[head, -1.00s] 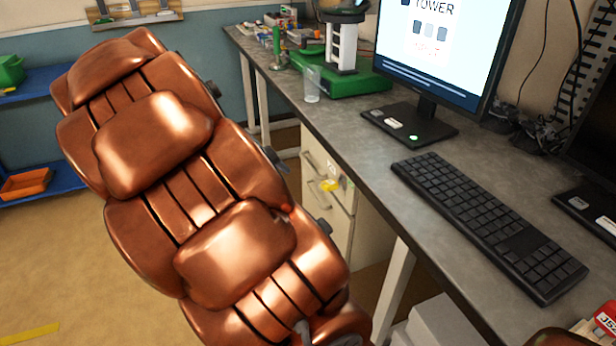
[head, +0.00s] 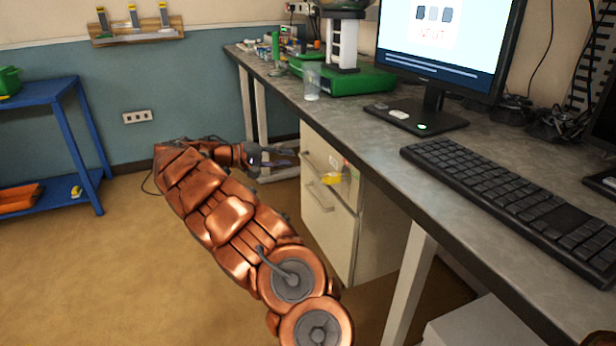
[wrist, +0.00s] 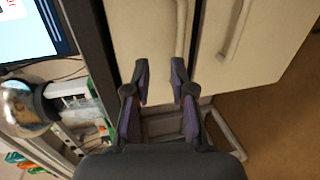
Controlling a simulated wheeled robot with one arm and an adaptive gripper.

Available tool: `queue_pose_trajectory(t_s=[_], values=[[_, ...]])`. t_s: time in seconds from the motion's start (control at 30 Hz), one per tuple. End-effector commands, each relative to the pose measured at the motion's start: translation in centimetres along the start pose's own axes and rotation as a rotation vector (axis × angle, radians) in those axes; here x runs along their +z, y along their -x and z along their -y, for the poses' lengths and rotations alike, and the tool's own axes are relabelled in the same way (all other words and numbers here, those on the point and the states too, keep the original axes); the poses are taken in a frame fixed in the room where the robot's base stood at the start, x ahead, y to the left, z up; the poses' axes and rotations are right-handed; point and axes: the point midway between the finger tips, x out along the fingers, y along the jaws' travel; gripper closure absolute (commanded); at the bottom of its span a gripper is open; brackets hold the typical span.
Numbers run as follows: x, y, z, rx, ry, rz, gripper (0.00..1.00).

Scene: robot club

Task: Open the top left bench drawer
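The cream drawer unit (head: 329,235) stands under the bench, with two fronts visible, both closed. The top drawer front (head: 334,168) has a bar handle (wrist: 182,28), and the lower drawer has a similar handle (wrist: 234,28). In the head view my gripper (head: 288,157) is at the left of the top drawer, close to its front. In the wrist view my gripper (wrist: 160,72) is open and empty. Its fingers point at the top drawer, with the right fingertip near the end of the handle. Whether it touches the handle cannot be told.
The grey bench top (head: 384,146) overhangs the drawers and carries a monitor (head: 440,50), a keyboard (head: 510,200) and a clear cup (head: 312,82). Bench legs (head: 412,280) stand nearby. A yellow item (head: 335,179) shows by the unit's edge. The floor (head: 150,270) at left is clear.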

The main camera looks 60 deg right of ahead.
Motion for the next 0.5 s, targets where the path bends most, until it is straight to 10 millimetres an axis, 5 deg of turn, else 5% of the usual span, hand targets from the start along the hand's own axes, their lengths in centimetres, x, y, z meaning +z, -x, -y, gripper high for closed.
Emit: queue_pose_trajectory(t_s=[0.1,0.5], values=[[-1.2,-1.0,2.4,0.011,-0.009,-0.007,0.76],[-1.8,-3.9,3.1,0.021,-0.022,-0.009,0.76]])
